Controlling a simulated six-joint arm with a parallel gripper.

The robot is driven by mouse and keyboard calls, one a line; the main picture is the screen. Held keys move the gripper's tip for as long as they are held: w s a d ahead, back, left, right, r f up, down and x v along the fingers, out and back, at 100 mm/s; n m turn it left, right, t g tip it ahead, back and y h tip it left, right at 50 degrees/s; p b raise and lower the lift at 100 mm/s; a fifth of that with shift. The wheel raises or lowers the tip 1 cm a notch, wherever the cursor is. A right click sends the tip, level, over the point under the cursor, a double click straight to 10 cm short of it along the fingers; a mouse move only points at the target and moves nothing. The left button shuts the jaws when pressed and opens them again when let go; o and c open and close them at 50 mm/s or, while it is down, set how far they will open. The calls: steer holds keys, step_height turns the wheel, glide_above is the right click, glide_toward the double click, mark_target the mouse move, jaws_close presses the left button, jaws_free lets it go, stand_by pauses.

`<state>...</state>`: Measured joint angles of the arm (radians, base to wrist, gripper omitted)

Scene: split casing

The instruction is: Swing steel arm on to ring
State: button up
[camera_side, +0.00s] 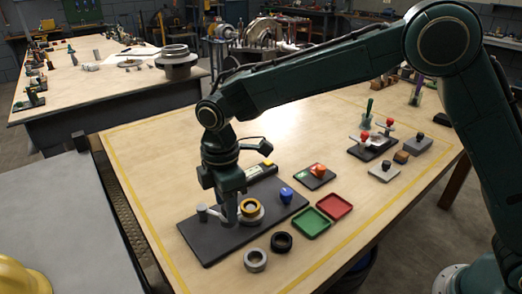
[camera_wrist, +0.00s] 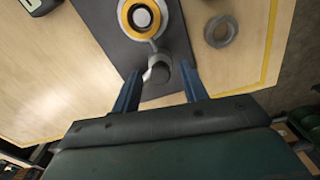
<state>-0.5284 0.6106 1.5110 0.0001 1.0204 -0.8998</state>
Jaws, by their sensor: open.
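The yellow ring (camera_side: 250,206) sits on a pale round base on the dark plate (camera_side: 205,246). In the wrist view the ring (camera_wrist: 142,17) shows from above with a pale centre. The steel arm (camera_side: 204,212) stands at the left of the plate, partly hidden by my gripper (camera_side: 229,216). In the wrist view a light piece of the steel arm (camera_wrist: 153,70) lies between my two open fingers (camera_wrist: 160,72), just short of the ring's base. Whether either finger touches it, I cannot tell.
A black ring (camera_side: 281,242) and a grey ring (camera_side: 256,260) lie in front of the plate. Green (camera_side: 310,223) and red (camera_side: 334,206) trays are to the right. The table's front left is clear.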

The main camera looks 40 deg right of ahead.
step_height(320, 180, up, 14)
stand_by(0.7)
steer(key=s+d+r+m+t, duration=0.1)
steer(key=s+d+r+m, duration=0.3)
steer(key=d, duration=0.4)
steer(key=s+d+r+m+t, duration=0.2)
steer(key=s+d+m, duration=0.2)
steer(key=s+d, duration=0.4)
steer(key=s+d+f+m+t, duration=0.1)
steer(key=s+d+f+m, duration=0.2)
steer(key=s, duration=0.4)
steer(key=s+d+f+m+t, duration=0.1)
steer(key=s+d+f+m, duration=0.2)
steer(key=s+d+m, duration=0.2)
steer(key=s+d, duration=0.2)
steer(key=shift+s+t, duration=0.3)
steer(key=shift+s, duration=0.05)
